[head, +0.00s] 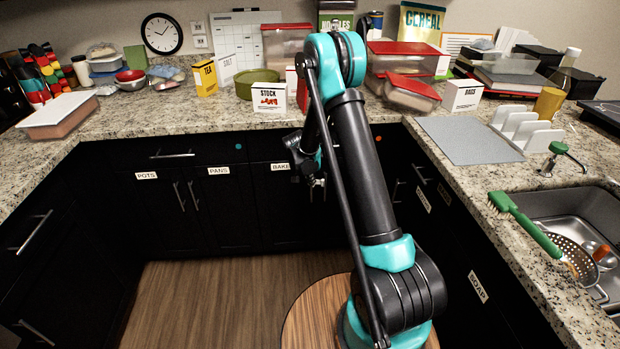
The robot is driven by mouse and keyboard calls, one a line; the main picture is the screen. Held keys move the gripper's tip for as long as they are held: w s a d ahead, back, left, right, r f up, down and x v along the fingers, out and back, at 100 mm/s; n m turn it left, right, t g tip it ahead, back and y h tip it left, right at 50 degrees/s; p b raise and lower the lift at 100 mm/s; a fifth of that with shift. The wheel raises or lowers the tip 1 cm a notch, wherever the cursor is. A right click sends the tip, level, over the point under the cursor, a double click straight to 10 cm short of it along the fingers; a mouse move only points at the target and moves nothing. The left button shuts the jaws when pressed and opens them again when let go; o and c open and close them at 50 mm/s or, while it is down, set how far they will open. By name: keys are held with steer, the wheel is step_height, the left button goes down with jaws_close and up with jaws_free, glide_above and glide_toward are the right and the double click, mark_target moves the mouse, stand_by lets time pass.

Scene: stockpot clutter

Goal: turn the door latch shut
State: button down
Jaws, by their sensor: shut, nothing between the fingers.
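My gripper (316,184) hangs in front of the cabinet door labelled BAKE (279,205), below the counter edge, partly hidden by my arm. It is small here and appears shut and empty. I cannot make out a door latch; it may be hidden behind my gripper or arm. I cannot tell whether my gripper touches the door. The PANS door (222,215) and the POTS door (150,215) stand to the left, each with an upright bar handle, and look closed.
The granite counter (180,120) runs around three sides, crowded with boxes and tubs at the back. A STOCK box (269,98) stands near the edge above the doors. The wooden floor (200,300) is clear.

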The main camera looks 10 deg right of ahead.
mark_target(321, 181)
steer(key=w+d+f, duration=0.1)
steer(key=f, duration=0.1)
steer(key=w+d+f, duration=0.2)
steer(key=shift+w+d+f, duration=0.15)
steer(key=shift+w+f, duration=0.05)
steer(key=shift+w, duration=0.1)
steer(key=shift+w+d, duration=0.3)
steer(key=shift+w, duration=0.05)
steer(key=shift+w+d, duration=0.55)
steer(key=shift+w, duration=0.25)
steer(key=shift+r, duration=0.1)
